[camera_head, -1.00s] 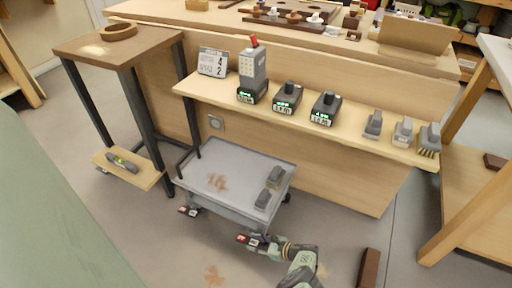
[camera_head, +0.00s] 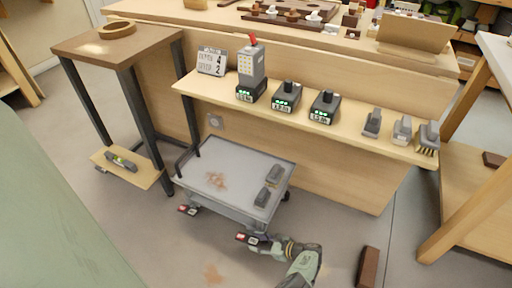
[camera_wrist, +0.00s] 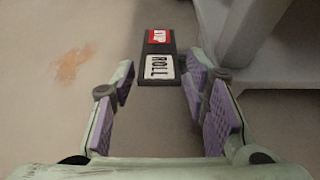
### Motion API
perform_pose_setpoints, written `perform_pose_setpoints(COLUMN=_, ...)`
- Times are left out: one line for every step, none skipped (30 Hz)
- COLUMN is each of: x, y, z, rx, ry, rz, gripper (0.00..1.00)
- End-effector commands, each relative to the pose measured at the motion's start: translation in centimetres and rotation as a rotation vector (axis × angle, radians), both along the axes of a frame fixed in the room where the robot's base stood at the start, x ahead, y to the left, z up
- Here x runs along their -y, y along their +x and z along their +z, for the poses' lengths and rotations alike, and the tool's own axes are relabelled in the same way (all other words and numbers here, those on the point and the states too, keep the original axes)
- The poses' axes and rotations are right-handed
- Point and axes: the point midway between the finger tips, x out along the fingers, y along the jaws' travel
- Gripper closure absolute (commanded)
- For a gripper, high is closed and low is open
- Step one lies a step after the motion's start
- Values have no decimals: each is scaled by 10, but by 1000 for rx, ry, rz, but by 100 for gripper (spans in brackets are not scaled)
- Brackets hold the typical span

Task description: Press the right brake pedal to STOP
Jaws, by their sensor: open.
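The grey cart (camera_head: 240,165) stands in front of the bench with two brake pedals at its near lower edge. The right pedal (camera_head: 245,238) has a red patch and pokes out beside my gripper (camera_head: 268,244). In the wrist view this dark pedal (camera_wrist: 157,62) has a red plate at its far end and a white ROLL plate at its near end. The red plate's lettering is hard to read. My gripper (camera_wrist: 160,88) is open, its purple-padded fingers either side of the pedal's near end; contact cannot be told. The left pedal (camera_head: 188,210) is left of it.
The shelf (camera_head: 350,125) behind holds chargers and tools. A brown block (camera_head: 367,267) lies on the floor to the right.

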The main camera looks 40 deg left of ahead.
Motion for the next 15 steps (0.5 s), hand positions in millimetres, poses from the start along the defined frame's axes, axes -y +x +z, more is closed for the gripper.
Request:
perform_pose_setpoints(x=4, y=0, z=2, rx=3, ry=-2, rz=3, gripper=58)
perform_pose_setpoints(x=7, y=0, z=3, rx=4, ry=-3, rz=3, gripper=58)
perform_pose_setpoints(x=11, y=1, z=5, rx=4, ry=-3, rz=5, gripper=58)
perform_pose_setpoints(x=17, y=3, z=7, rx=4, ry=-4, rz=1, gripper=58)
perform_pose_setpoints(x=22, y=4, z=9, rx=4, ry=-4, rz=1, gripper=58)
perform_pose_setpoints(x=28, y=6, z=12, rx=4, ry=-4, rz=1, gripper=58)
perform_pose_setpoints(x=32, y=6, z=15, rx=3, ry=-3, rz=2, gripper=58)
perform_pose_setpoints(x=38, y=9, z=15, rx=2, ry=-3, rz=-2, gripper=58)
perform_pose_setpoints(x=47, y=12, z=15, rx=-1, ry=-1, rz=-5, gripper=58)
perform_pose_setpoints(x=54, y=14, z=15, rx=0, ry=-2, rz=-4, gripper=58)
perform_pose_setpoints(x=61, y=15, z=15, rx=0, ry=-2, rz=-4, gripper=58)
perform_pose_setpoints(x=69, y=17, z=16, rx=0, ry=0, rz=-5, gripper=58)
perform_pose_setpoints(x=75, y=19, z=16, rx=-1, ry=0, rz=-6, gripper=58)
perform_pose_setpoints(x=81, y=20, z=16, rx=0, ry=-1, rz=-4, gripper=58)
perform_pose_setpoints(x=89, y=22, z=16, rx=0, ry=0, rz=-4, gripper=58)
